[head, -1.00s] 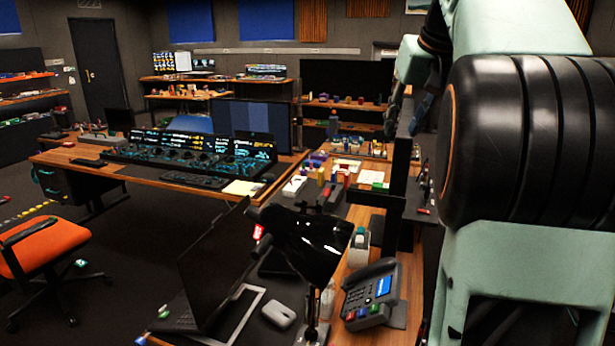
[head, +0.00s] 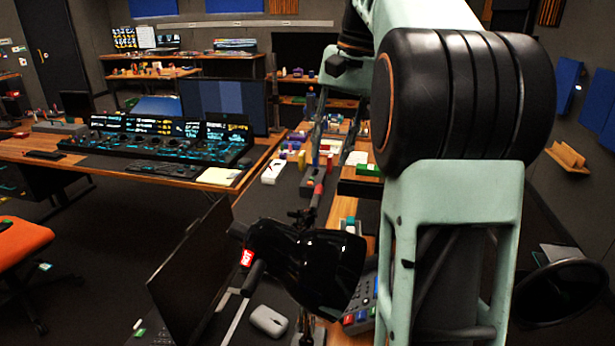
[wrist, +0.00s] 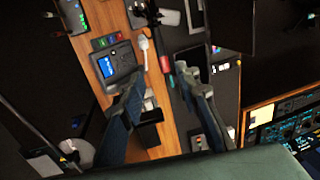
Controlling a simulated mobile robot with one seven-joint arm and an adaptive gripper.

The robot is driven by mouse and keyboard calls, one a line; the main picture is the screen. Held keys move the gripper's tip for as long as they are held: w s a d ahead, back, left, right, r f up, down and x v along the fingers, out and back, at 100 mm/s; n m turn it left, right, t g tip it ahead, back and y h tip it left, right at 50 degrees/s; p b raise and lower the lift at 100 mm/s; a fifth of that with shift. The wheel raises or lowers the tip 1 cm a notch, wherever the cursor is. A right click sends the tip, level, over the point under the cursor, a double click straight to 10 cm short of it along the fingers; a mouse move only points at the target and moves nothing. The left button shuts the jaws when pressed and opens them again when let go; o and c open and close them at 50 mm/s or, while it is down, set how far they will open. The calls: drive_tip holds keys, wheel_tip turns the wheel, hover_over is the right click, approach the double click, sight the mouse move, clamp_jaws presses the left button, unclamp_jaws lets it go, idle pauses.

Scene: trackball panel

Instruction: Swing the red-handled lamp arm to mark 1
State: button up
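A black desk lamp with a glossy shade (head: 325,268) stands at the near desk in the head view. A red piece with pale marking (head: 248,258) shows at the left of the shade. A second narrow red piece (head: 318,189) shows above the lamp; I cannot tell which is the handle. In the wrist view my gripper (wrist: 161,75) is open, its two dark blue-grey fingers apart. A small red piece (wrist: 165,63) appears between the fingertips, not visibly touched. I cannot make out mark 1. The gripper is not clear in the head view.
A control console (head: 165,140) stands behind. An orange chair (head: 20,245) is at left.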

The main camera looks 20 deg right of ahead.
sight(318, 193)
drive_tip(key=b+x, duration=0.2)
drive_tip(key=x, duration=0.8)
drive_tip(key=shift+w+f, duration=0.25)
drive_tip(key=shift+f, duration=0.05)
clamp_jaws()
